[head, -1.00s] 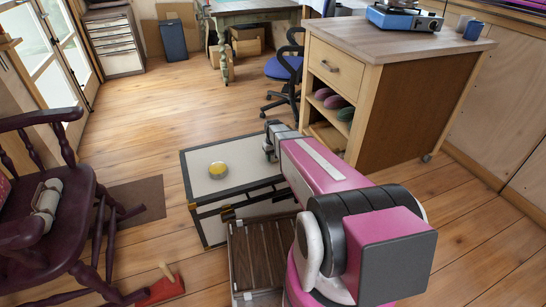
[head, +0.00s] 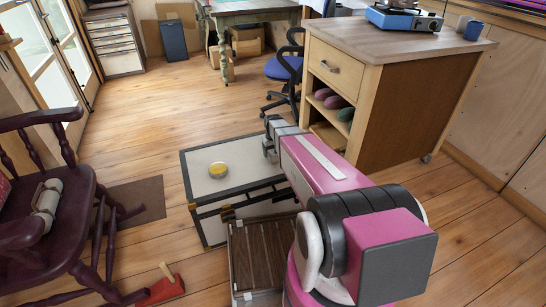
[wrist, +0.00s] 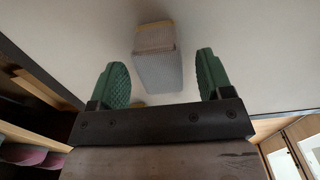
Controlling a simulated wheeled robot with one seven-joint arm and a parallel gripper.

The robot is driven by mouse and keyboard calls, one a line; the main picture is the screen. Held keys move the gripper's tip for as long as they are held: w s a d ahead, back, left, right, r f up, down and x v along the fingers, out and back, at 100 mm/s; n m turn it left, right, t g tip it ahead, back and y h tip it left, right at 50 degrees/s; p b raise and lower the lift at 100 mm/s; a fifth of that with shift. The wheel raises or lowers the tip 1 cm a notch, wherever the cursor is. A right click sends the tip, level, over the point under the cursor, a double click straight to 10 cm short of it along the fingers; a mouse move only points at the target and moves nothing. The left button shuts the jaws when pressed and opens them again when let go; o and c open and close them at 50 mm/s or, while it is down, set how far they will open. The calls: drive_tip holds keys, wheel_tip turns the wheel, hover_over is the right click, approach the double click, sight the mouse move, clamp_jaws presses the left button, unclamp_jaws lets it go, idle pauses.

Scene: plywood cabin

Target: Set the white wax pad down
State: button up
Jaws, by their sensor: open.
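My gripper (wrist: 162,82) is open, with its two green ribbed fingers apart. The white wax pad (wrist: 158,66) is a pale block with a tan band at one end. It shows between and past the fingertips in the wrist view, with a gap on each side. It appears to rest on the pale surface there, likely the lid of the trunk, though the contact is not clear. In the head view my gripper (head: 269,147) is over the back right part of the white-topped trunk (head: 208,196), and the pad cannot be made out there.
A wooden cabinet (head: 400,110) with open shelves stands close on the right. A slatted crate (head: 262,255) is in front of the trunk. A dark red chair (head: 60,225) is at left. Open floor lies behind the trunk.

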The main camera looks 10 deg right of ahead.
sight(273, 152)
wheel_tip(273, 152, up, 9)
drive_tip(key=shift+f, duration=0.1)
drive_tip(key=shift+s+r, duration=0.2)
drive_tip(key=shift+s, duration=0.05)
drive_tip(key=s+r+m, duration=0.2)
drive_tip(key=s, duration=1.8)
drive_tip(key=shift+s+r, duration=0.25)
drive_tip(key=shift+s, duration=0.15)
